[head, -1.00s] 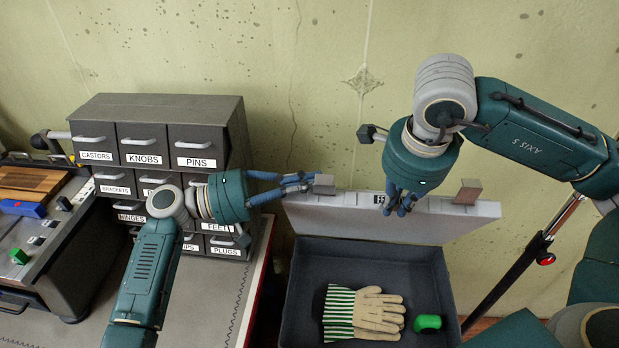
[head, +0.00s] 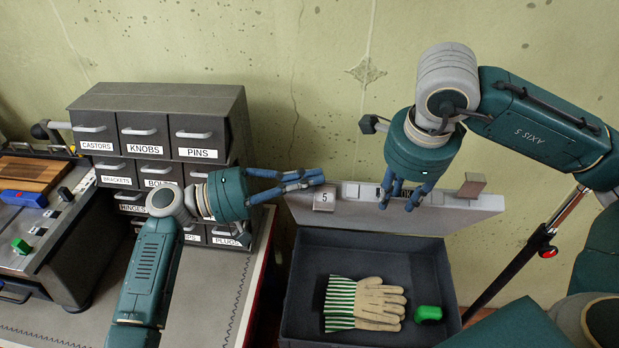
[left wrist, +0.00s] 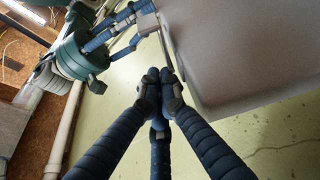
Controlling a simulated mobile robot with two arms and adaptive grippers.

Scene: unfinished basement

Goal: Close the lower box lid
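The dark grey box (head: 293,290) stands open in the lower middle of the head view. Its pale lid (head: 450,222) stands raised at the back edge, and shows large at the right in the left wrist view (left wrist: 250,60). My right gripper (head: 400,203) points down in front of the lid's top edge. Whether its fingers grip anything is unclear.
Striped gloves (head: 378,303) and a green object (head: 428,313) lie inside the box. A grey labelled drawer cabinet (head: 160,95) stands on the bench to the left, close behind my left arm. A dark stand pole (head: 510,275) rises at the right. The wall is close behind.

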